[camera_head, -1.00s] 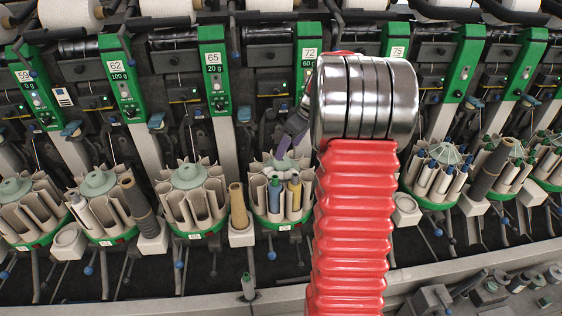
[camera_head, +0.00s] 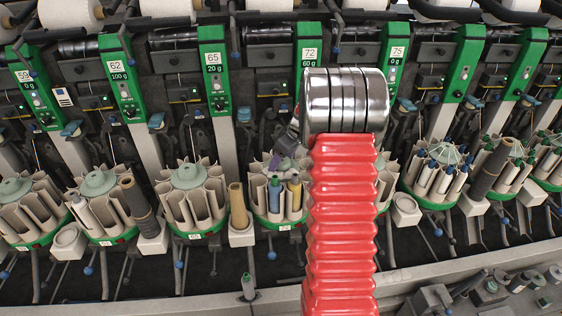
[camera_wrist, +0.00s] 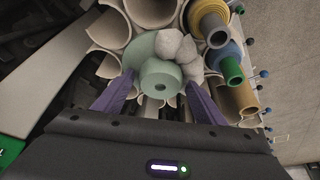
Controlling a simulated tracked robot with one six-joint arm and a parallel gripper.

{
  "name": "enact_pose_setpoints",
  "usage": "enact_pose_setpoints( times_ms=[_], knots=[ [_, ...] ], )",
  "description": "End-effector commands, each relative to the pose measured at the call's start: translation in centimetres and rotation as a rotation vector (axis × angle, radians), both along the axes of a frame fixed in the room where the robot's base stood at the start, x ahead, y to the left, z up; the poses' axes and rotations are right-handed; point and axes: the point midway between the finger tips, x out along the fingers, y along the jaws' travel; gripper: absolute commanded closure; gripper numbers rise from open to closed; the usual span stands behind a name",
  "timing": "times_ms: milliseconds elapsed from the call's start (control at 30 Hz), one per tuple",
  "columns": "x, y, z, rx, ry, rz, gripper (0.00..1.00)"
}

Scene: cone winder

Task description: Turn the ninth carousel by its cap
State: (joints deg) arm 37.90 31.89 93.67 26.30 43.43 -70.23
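The carousel (camera_head: 268,211) under my gripper is a ring of beige cups with a blue and a yellow bobbin at its front. Its pale green round cap (camera_wrist: 158,82) with a centre hole is seen from above in the wrist view. My gripper (camera_wrist: 160,80) has its two purple fingers on either side of the cap, with narrow gaps seeming to show, so it looks open around the cap. Contact cannot be told. In the head view my gripper (camera_head: 278,160) is at the carousel top, and my red arm hides the carousel's right side.
Pale grey lumps (camera_wrist: 176,47) lie against the cap. Several bobbins (camera_wrist: 231,68) stand in cups to its right. A neighbouring carousel (camera_head: 190,180) is on the left, with a tan tube (camera_head: 238,207) between. Another carousel (camera_head: 437,172) is on the right.

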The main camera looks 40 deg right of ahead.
Motion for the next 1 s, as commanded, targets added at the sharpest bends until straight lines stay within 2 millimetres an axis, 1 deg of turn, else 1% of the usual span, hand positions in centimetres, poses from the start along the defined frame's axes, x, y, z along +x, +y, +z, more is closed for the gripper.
enact_pose_setpoints(
  times_ms=[33,67,800,1000],
  knots=[
    [0.0,0.0,0.01,0.0,0.0,0.0,0.39],
    [-0.01,0.0,0.02,0.0,0.0,0.0,0.42],
    [-0.01,-0.04,0.05,-0.001,0.0,0.0,0.93],
    [0.06,0.07,0.04,-0.001,0.0,0.006,0.94]
  ],
)
